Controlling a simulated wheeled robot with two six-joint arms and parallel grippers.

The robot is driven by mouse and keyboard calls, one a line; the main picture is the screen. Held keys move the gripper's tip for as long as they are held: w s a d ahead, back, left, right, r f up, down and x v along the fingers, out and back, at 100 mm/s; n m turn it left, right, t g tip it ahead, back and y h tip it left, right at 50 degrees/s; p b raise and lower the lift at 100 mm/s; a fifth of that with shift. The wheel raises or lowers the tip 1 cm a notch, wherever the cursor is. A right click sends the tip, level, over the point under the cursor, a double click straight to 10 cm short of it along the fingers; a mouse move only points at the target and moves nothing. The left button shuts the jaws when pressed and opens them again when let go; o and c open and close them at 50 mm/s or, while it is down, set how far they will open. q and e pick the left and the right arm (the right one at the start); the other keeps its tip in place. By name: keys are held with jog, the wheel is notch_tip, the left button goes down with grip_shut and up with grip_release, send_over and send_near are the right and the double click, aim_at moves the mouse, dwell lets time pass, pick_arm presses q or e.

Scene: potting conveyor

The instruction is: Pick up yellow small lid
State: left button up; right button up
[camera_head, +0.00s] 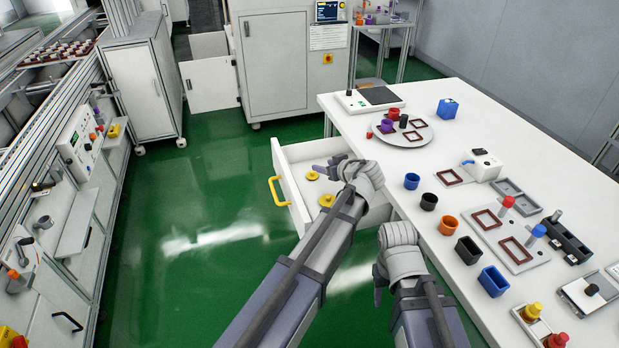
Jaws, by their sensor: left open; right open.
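Two round yellow lids with knobs lie in the open white drawer (286,182). One yellow lid (312,175) is farther back and looks smaller. The other yellow lid (326,200) is nearer and looks a little larger, though distance makes the sizes hard to compare. My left gripper (328,168) is open over the drawer, with its fingers pointing left, just right of the farther lid. I see no lid between its fingers. My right gripper (379,288) is open beside the table's left edge, partly hidden by its own wrist.
The drawer has a yellow handle (275,190) and sits under the white table (440,190). A round plate (400,139) is farther back. Green floor is clear left of the drawer.

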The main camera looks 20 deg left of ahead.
aim_at(312, 172)
pick_arm(q)
notch_tip(312, 172, down, 2)
jog(key=shift+w+a+f+b, duration=0.15)
jog(key=shift+b, duration=0.6)
notch_tip(312, 172, down, 3)
jog(key=b, duration=0.3)
jog(key=shift+f, duration=0.2)
jog(key=shift+w+a, duration=0.1)
jog(key=shift+b+x, duration=0.8)
jog(key=shift+x, duration=0.35)
jog(key=shift+w+a, duration=0.2)
jog(key=shift+w, duration=0.2)
jog(key=b+x, duration=0.1)
jog(key=x, duration=0.3)
jog(key=shift+w+a+r+b, duration=0.1)
jog(key=shift+w+a+b, duration=0.05)
jog(key=shift+w+b, duration=0.2)
jog(key=shift+s+r, duration=0.1)
